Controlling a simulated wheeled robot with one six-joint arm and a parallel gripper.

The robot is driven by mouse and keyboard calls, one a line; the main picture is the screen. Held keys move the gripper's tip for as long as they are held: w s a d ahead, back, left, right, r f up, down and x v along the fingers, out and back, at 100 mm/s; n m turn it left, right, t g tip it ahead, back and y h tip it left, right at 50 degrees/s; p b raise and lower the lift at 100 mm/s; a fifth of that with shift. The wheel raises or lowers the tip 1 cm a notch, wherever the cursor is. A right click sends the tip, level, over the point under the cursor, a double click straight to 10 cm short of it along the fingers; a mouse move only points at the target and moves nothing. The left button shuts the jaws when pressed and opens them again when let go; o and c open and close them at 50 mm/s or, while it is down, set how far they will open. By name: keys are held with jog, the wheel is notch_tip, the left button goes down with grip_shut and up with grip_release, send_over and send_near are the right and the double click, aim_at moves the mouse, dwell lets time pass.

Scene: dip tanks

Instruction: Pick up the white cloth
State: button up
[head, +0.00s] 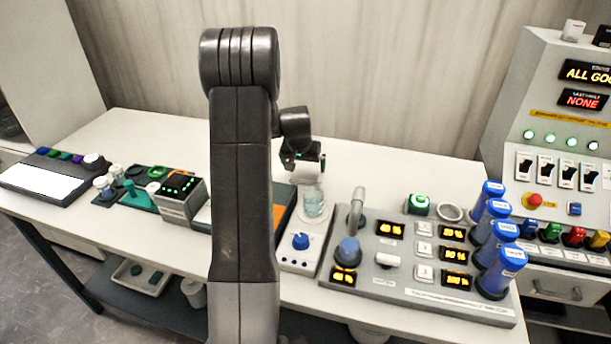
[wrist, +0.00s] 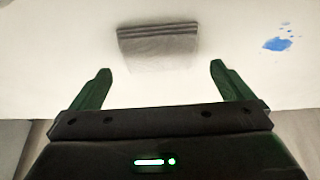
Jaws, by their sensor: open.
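A folded cloth (wrist: 158,48), pale grey-white with darker fold lines along its far edge, lies flat on the white table in the wrist view. I do not see the cloth in the head view, where my arm hides part of the table. My gripper (wrist: 160,68) is open and empty. Its two green fingers stand apart, with the cloth between and just beyond their tips in the picture. In the head view my gripper (head: 306,165) is over the back of the table, above a glass beaker.
The glass beaker (head: 314,201) stands on a white device with a blue knob (head: 300,241). A grey control panel (head: 400,277) with blue cylinders (head: 497,270) fills the right front. A small black-topped box (head: 181,201) is left of my arm. A blue spot (wrist: 277,44) lies right of the cloth.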

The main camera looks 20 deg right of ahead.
aim_at(305, 173)
jog(key=shift+p+x, duration=0.55)
jog(key=shift+x, duration=1.7)
jog(key=shift+s, duration=0.1)
jog(key=shift+c, duration=0.2)
jog(key=c, duration=0.7)
jog(key=shift+o, duration=0.2)
